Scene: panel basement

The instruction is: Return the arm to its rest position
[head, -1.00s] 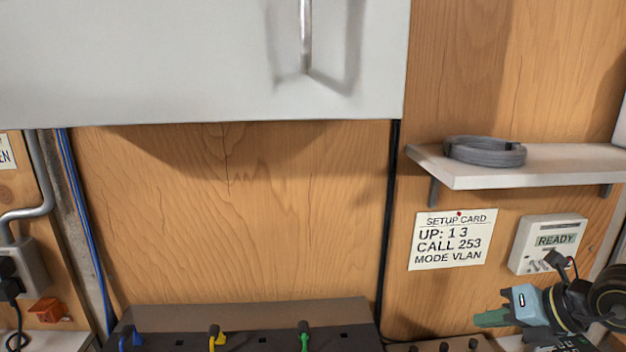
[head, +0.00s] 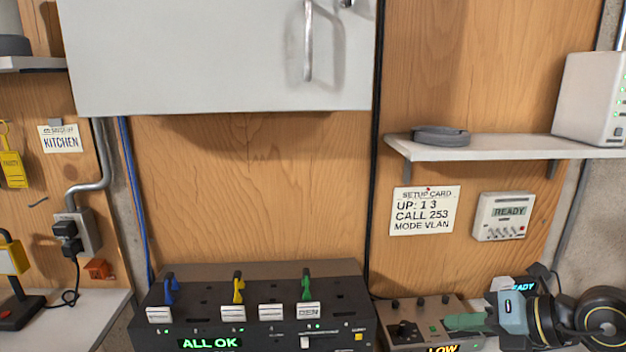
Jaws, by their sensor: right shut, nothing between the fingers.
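My right gripper (head: 466,322) is at the lower right of the head view, its arm coming in from the right edge. Its green fingers point left and are shut with nothing between them. They appear in front of the small grey-brown box (head: 400,313) with knobs and a partly hidden "LOW" display; I cannot tell whether they touch it. My left gripper does not show.
A black panel (head: 255,338) reads "ALL OK" and bears blue, yellow and green levers. The wooden wall between is clear.

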